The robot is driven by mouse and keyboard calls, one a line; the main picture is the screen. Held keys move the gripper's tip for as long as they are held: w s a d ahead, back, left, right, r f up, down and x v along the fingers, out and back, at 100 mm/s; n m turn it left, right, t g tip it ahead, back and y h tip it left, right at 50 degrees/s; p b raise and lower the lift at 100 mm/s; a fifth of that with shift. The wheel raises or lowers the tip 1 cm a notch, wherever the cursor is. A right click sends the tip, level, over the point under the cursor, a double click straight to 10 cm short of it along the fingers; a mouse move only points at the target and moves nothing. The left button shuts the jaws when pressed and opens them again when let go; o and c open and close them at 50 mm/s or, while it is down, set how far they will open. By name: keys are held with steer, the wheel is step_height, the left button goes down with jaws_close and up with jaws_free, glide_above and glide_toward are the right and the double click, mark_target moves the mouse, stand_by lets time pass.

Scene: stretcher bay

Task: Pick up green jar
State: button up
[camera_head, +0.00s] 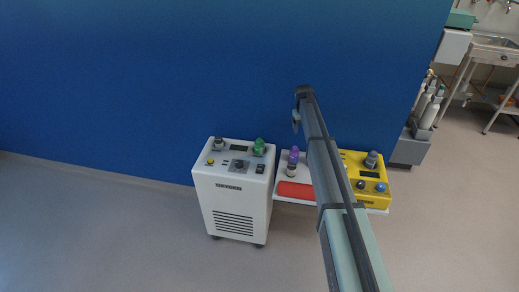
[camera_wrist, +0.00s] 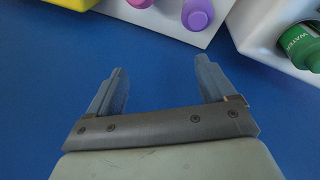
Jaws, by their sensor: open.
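The green jar (camera_head: 259,147) stands on the back right of the top of a white wheeled machine in the head view. In the wrist view the green jar (camera_wrist: 301,44) shows at the upper right edge, partly cut off, with white lettering on its side. My gripper (camera_wrist: 157,84) is open and empty, with bare blue surface between its fingers. The jar is apart from the gripper, up and to the right of it in the wrist view. In the head view my gripper (camera_head: 296,121) hangs to the right of the jar and above the shelf.
The white machine (camera_head: 234,200) has knobs and a grey-capped item (camera_head: 218,143) on top. Beside it, a white shelf (camera_head: 283,199) holds a purple bottle (camera_head: 294,154), a red pad (camera_head: 296,190) and a yellow device (camera_head: 366,184). A blue wall (camera_head: 150,90) stands behind.

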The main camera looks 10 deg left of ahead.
steer(key=s+a+r+n+g, duration=0.1)
steer(key=s+a, duration=0.1)
steer(key=a, duration=0.5)
steer(key=s+a+r+n+g, duration=0.1)
steer(key=s+a, duration=0.1)
steer(key=a, duration=0.6)
steer(key=n+y, duration=0.1)
glide_toward(261, 139)
step_height(261, 139, down, 8)
steer(key=shift+w+r, duration=0.1)
steer(key=shift+w, duration=0.05)
steer(key=shift+s+a+f, duration=0.1)
steer(key=shift+a+f, duration=0.05)
steer(key=shift+f, duration=1.1)
steer(key=shift+s+a+f, duration=0.1)
steer(key=shift+s+f, duration=0.05)
steer(key=shift+f, duration=1.15)
steer(key=c, duration=1.2)
